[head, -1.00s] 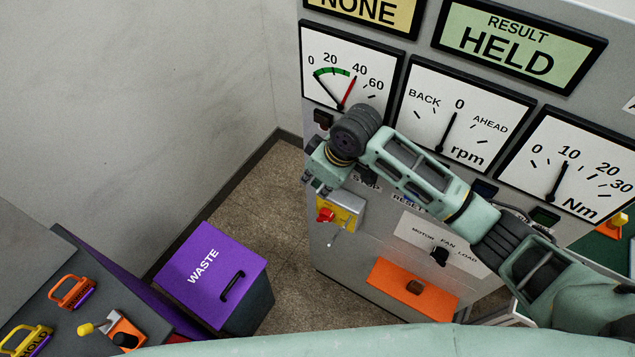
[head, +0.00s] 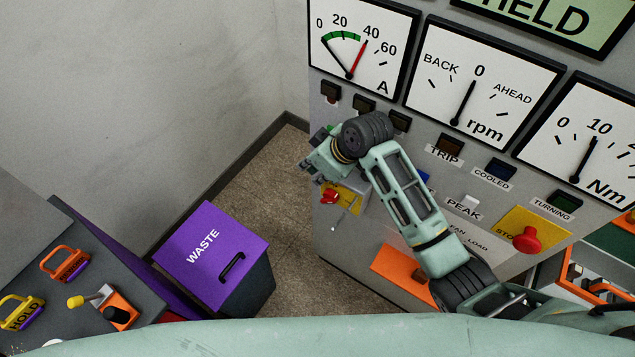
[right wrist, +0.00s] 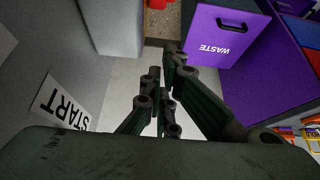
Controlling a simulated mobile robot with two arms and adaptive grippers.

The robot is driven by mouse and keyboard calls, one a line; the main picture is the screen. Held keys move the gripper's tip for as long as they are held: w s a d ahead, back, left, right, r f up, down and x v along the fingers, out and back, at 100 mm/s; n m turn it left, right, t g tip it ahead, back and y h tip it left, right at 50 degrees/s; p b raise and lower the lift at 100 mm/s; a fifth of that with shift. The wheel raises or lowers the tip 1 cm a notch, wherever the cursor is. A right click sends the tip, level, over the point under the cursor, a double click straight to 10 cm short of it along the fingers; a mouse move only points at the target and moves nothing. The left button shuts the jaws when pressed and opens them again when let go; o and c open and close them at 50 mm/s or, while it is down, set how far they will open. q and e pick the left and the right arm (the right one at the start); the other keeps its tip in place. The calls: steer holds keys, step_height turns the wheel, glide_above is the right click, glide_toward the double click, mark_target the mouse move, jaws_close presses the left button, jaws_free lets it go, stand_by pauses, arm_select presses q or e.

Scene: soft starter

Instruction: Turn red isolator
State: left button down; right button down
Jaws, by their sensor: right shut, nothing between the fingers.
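The red isolator (head: 329,195) is a red handle on a yellow plate (head: 349,203), low on the left part of the grey panel in the head view. My right gripper (head: 319,166) is just above it in that view, in front of the panel, and appears apart from the handle. In the right wrist view my right gripper (right wrist: 164,68) is shut with nothing in it. A red piece (right wrist: 157,4) shows at the top edge there, probably the isolator, mostly cut off. My left gripper is not in view.
Gauges and small indicators fill the panel above. A red stop button (head: 526,240) and an orange block (head: 391,268) are right of the isolator. A purple waste bin (head: 205,270) stands on the floor at left. A START label (right wrist: 60,105) shows in the wrist view.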

mark_target(330, 198)
steer(key=f, duration=0.2)
steer(key=f+p, duration=0.1)
steer(key=f, duration=0.1)
steer(key=d+f+p, duration=0.1)
steer(key=shift+s+f, duration=0.35)
steer(key=shift+f, duration=0.05)
steer(key=shift+w, duration=0.1)
